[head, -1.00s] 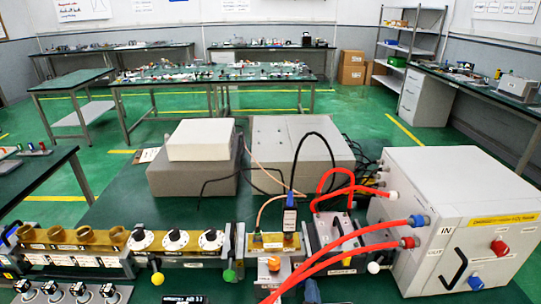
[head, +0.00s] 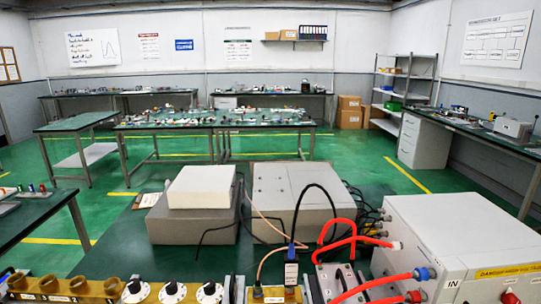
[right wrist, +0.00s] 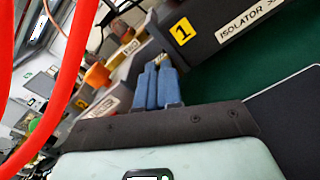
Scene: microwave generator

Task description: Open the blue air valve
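I cannot clearly make out a blue air valve in either view. The blue part I can see on the grey cabinet is a round fitting (head: 424,274) on a red hose, on its left face beside the IN label. My right gripper (right wrist: 162,68) shows in the right wrist view with its blue fingers together and nothing visible between them. It is near the dark block labelled ISOLATOR (right wrist: 225,30) with a yellow 1 tag. My right gripper does not show in the head view now, and my left gripper is in neither view.
The grey cabinet (head: 450,232) stands at the right of the bench. Red hoses (head: 375,290) arch in front of it, and one passes close to the right wrist camera (right wrist: 60,80). White dials (head: 172,293) line the front. Grey boxes (head: 190,222) fill the bench's back.

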